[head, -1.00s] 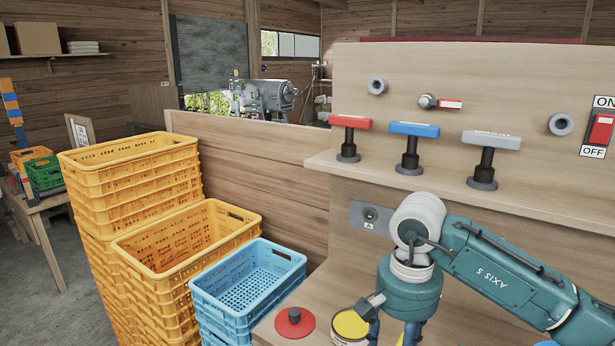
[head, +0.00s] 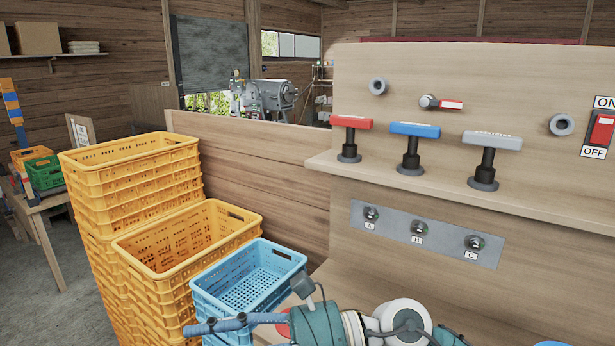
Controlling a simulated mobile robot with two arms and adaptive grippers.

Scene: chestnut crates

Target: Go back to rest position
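My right arm, teal and white, comes in low from the right along the bottom edge. Its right gripper (head: 200,328) points left, with its blue-grey fingers in front of the blue crate (head: 222,308). I see nothing held in it, but the frame does not show how far apart the fingers are. My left gripper is not in view.
Stacked yellow crates (head: 128,150) stand left of the blue crate. A wooden panel (head: 440,75) carries red (head: 351,123), blue (head: 414,130) and grey (head: 491,139) T-handles above a metal plate (head: 395,229) with knobs A, B, C. A red piece (head: 283,331) is mostly hidden behind my arm.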

